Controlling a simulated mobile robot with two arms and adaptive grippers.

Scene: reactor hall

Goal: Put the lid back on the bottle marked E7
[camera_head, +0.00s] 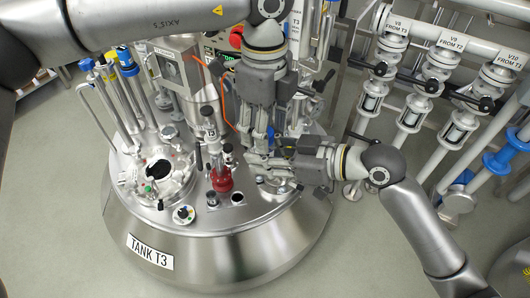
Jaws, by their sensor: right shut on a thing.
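My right gripper (262,160) comes in from the right, low over the top of tank T3. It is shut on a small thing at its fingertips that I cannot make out. My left gripper (262,132) points down from above, close beside the right one. Its fingers overlap with grey metal parts, so I cannot tell whether it is open or shut. No E7 mark can be read, and I cannot pick out the bottle or its lid; the grippers may hide them.
Tank T3 (200,262) has a crowded top. A red flask-shaped part (221,179) stands just left of the grippers. An open port (159,168) and blue-capped tubes (124,58) are further left. Valve pipes (412,112) stand at the right. Floor between is clear.

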